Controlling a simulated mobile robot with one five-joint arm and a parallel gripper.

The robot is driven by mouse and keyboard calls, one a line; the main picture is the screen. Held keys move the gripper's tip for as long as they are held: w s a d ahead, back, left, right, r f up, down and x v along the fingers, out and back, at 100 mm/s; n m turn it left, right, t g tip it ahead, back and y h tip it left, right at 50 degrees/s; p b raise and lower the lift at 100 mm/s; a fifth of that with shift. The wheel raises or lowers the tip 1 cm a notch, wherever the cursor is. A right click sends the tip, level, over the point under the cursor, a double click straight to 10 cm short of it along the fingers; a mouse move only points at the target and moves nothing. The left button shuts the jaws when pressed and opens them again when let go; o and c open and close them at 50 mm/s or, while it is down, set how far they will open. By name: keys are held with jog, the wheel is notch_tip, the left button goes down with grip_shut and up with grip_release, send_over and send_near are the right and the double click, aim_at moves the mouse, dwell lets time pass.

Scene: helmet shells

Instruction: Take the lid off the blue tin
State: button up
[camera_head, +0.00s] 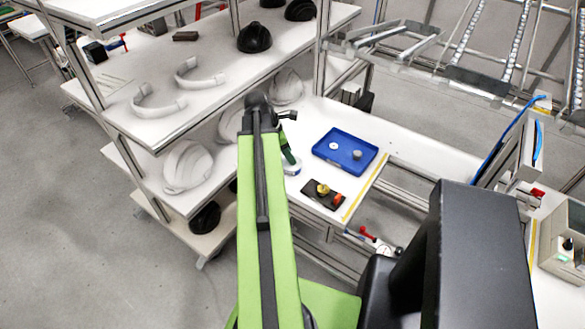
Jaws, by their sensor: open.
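A small round tin (293,168), pale on top with a bluish side, stands on the white table left of the blue tray; it appears to be the blue tin. The arm hides part of it. My gripper (291,158) points down at the tin's top, and its fingertips are small and dark here. It is open. I cannot tell whether the fingers touch the lid or stay just above it.
A blue tray (345,138) with two small round things lies to the right. A dark board (314,197) with yellow and orange pieces lies in front. Shelves (150,125) with helmet shells (187,167) stand left. Bare table shows between the tin and tray.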

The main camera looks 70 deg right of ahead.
jog(key=shift+x, duration=0.9)
jog(key=shift+w+r, duration=0.1)
jog(key=shift+r, duration=0.1)
grip_shut()
